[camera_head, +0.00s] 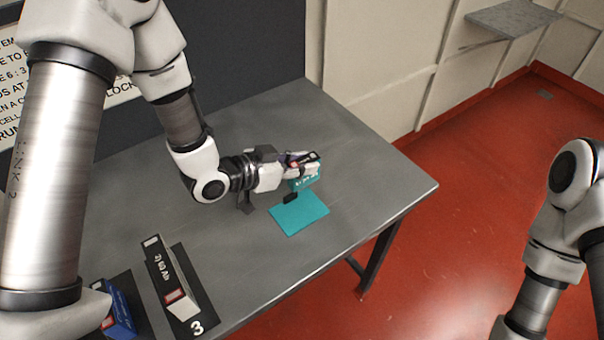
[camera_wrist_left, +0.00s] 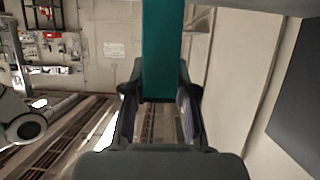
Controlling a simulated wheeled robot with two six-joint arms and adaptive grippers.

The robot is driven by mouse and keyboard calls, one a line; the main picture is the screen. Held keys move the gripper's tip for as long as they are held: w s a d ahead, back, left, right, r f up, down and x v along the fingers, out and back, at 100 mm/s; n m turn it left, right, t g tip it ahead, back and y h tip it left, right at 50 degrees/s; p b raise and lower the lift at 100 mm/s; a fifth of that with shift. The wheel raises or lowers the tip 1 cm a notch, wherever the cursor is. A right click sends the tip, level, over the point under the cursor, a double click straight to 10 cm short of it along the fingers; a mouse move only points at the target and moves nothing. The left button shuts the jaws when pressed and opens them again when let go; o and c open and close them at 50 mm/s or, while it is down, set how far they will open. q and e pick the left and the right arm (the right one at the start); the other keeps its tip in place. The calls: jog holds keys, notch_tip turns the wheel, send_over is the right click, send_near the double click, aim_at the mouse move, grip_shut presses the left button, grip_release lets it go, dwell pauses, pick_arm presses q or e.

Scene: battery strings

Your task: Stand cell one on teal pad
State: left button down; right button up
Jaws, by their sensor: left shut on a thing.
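A teal cell with a black and white top (camera_head: 305,182) is in my left gripper (camera_head: 302,170), over the far edge of the teal pad (camera_head: 299,214). I cannot tell whether its bottom touches the pad. Its number is not readable. The left gripper is shut on it, with the fingers partly covering it. In the left wrist view the teal cell (camera_wrist_left: 163,45) rises between the two fingers (camera_wrist_left: 160,105). The pad's visible part is bare. My right arm shows at the right edge of the head view, with its gripper out of frame.
At the near left of the grey table (camera_head: 350,160), a black and white cell (camera_head: 168,272) is on a black pad marked 3 (camera_head: 198,312). A blue cell (camera_head: 119,312) is beside it. The table right of the teal pad is clear to its edge.

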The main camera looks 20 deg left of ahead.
pick_arm(q)
jog(key=f, duration=0.2)
jog(key=s+f+p, duration=0.1)
jog(key=f, duration=0.2)
jog(key=s+f, duration=0.1)
jog(key=f, duration=0.2)
jog(key=shift+s+d, duration=0.15)
jog(key=shift+s, duration=0.05)
jog(key=shift+s+r, duration=0.1)
jog(key=shift+s, duration=0.25)
jog(key=c, duration=1)
grip_release()
jog(key=shift+w, duration=0.15)
jog(key=shift+o, duration=0.4)
jog(key=shift+w+f, duration=0.1)
jog(key=shift+f, duration=0.15)
jog(key=shift+r, duration=0.25)
jog(key=v, duration=1.2)
jog(key=shift+s, duration=0.25)
pick_arm(e)
jog(key=shift+s+d+r, duration=0.1)
jog(key=shift+s+r, duration=0.2)
jog(key=shift+s, duration=0.2)
jog(key=shift+s+d+r, duration=0.1)
jog(key=shift+s+r, duration=0.15)
jog(key=shift+s, duration=0.25)
